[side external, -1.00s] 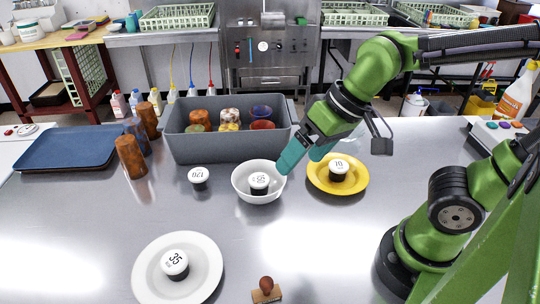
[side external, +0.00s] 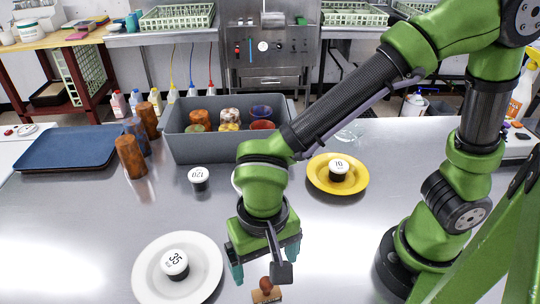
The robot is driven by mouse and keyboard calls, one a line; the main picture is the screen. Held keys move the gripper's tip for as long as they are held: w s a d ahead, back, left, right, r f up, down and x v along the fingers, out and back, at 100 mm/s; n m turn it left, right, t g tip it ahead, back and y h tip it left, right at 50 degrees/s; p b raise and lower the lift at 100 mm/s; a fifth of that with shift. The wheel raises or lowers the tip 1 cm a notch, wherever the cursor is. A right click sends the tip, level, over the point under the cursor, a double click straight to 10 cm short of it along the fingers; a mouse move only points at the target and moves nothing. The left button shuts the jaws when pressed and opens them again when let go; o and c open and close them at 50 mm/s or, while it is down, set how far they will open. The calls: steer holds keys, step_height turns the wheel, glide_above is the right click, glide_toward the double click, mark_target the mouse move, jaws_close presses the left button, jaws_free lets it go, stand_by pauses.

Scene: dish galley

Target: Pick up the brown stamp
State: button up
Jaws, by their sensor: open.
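The brown stamp (side external: 266,291) stands on the steel table at the bottom middle of the side external view. It has a reddish-brown knob on a lighter wooden base. My gripper (side external: 265,266) is open and points down over the stamp, with teal fingers to the left and right of it in the picture. Part of the gripper's hanging bracket covers some of the stamp. I cannot tell how high the fingertips are above the table.
A white plate (side external: 205,286) with a black-and-white "35" weight (side external: 174,263) lies just left. A "120" weight (side external: 198,178) and a yellow plate (side external: 318,178) holding another weight stand farther back. A grey bin (side external: 185,148) holds cups. My arm mostly hides a white bowl.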

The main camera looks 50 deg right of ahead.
mark_target(267, 281)
step_height(267, 281, down, 10)
steer(key=shift+d+f, duration=0.15)
steer(key=shift+f, duration=0.05)
steer(key=c, duration=1.1)
